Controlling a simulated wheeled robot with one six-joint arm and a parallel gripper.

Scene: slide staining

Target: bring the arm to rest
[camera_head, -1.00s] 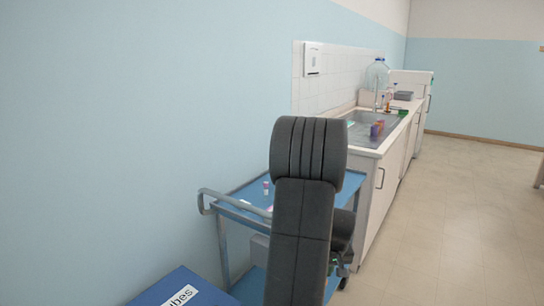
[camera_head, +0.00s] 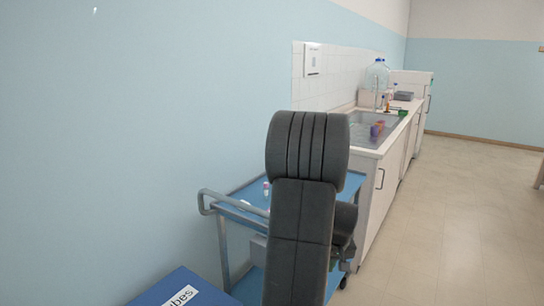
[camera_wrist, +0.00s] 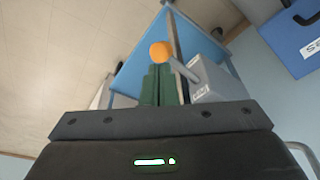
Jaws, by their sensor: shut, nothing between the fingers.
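My arm is folded up in front of the blue cart (camera_head: 243,197) in the head view, with its dark grey links hiding much of the cart. My gripper (camera_wrist: 159,72) shows in the wrist view as two dark green fingers side by side. They are shut with nothing between them. Beyond the fingertips is an orange round thing (camera_wrist: 160,51), and to the right a grey box-like thing (camera_wrist: 216,82); I cannot tell whether either touches the fingers. In the head view the gripper is mostly hidden behind my arm.
A small tube with a pink cap (camera_head: 266,188) stands on the cart top. A blue labelled box (camera_head: 183,289) is at the lower left, by the light blue wall. A sink counter (camera_head: 372,150) with bottles runs along the wall behind. The floor at right is clear.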

